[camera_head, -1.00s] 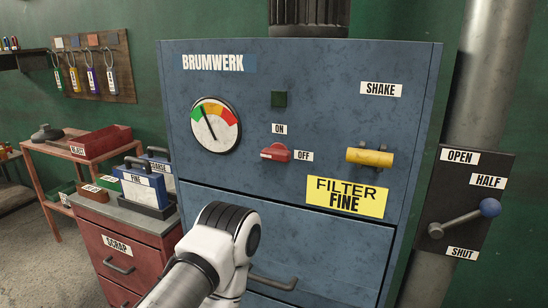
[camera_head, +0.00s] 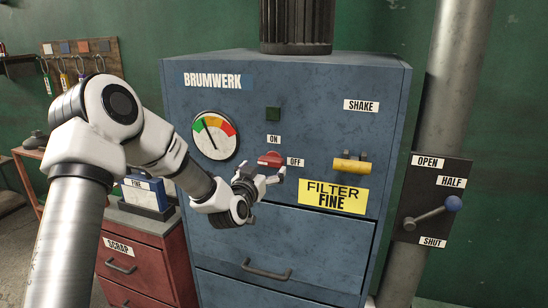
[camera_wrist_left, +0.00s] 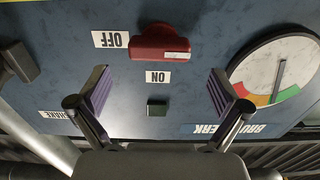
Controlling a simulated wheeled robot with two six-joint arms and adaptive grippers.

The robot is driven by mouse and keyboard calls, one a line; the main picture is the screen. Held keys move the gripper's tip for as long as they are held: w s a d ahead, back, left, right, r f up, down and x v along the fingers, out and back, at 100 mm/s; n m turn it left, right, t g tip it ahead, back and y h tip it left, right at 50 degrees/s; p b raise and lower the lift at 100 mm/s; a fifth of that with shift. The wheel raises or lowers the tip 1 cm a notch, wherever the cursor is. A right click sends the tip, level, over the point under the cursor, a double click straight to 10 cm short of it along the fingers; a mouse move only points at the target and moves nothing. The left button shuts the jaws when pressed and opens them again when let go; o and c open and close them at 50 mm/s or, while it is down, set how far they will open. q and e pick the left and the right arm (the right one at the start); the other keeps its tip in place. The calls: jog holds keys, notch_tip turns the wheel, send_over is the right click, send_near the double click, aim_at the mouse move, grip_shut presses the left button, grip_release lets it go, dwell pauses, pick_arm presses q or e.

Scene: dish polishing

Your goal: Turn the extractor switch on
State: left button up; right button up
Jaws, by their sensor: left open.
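The red extractor switch (camera_head: 269,158) is on the front of the blue cabinet (camera_head: 300,100). Its handle lies level, beside the OFF label (camera_head: 295,162) and below the ON label (camera_head: 274,140). It also shows in the left wrist view (camera_wrist_left: 160,43), which is upside down. My left gripper (camera_head: 266,175) is open and empty, in front of and just below the switch in the head view. In the wrist view its two fingers (camera_wrist_left: 160,92) stand widely apart, with the ON label between them and the switch beyond. Whether a finger touches the switch I cannot tell. My right gripper is out of view.
A blue-knobbed lever (camera_head: 432,216) is on the pipe at right.

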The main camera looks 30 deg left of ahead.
aim_at(270, 161)
pick_arm(q)
jog(key=p+x, duration=0.1)
jog(key=x, duration=0.3)
jog(key=shift+w+r+p, duration=0.15)
jog(key=shift+w+p, duration=0.15)
jog(key=shift+w, duration=0.1)
jog(key=shift+w+a, duration=0.15)
jog(key=shift+w, duration=0.2)
jog(key=shift+c, duration=0.4)
jog(key=c, duration=1)
jog(key=shift+c, duration=0.2)
